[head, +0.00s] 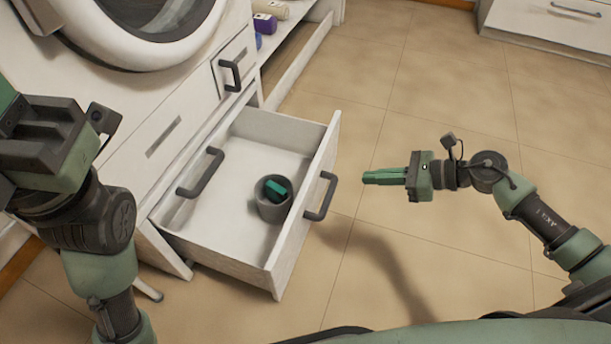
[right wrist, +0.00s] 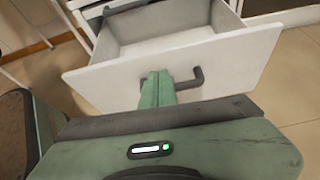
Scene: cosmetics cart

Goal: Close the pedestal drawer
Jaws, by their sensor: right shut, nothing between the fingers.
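The white pedestal drawer (head: 245,262) is pulled well out from the pedestal under the washing machine. A dark handle (head: 322,196) is on its front panel. A grey cup (head: 273,207) with a green object inside stands in the drawer. My right gripper (head: 366,178) is shut and empty, to the right of the drawer front and pointing at it. In the right wrist view, the shut fingers (right wrist: 157,82) appear in front of the drawer's front panel (right wrist: 220,66), overlapping the left end of the handle; contact cannot be told. My left arm shows at the left, but its fingertips are out of view.
A smaller handle (head: 230,75) is on the machine's front above. A low shelf with a purple item (head: 265,23) and other containers is behind. Another white cabinet (head: 560,30) stands at the top right. The tiled floor (head: 400,100) around my right arm is clear.

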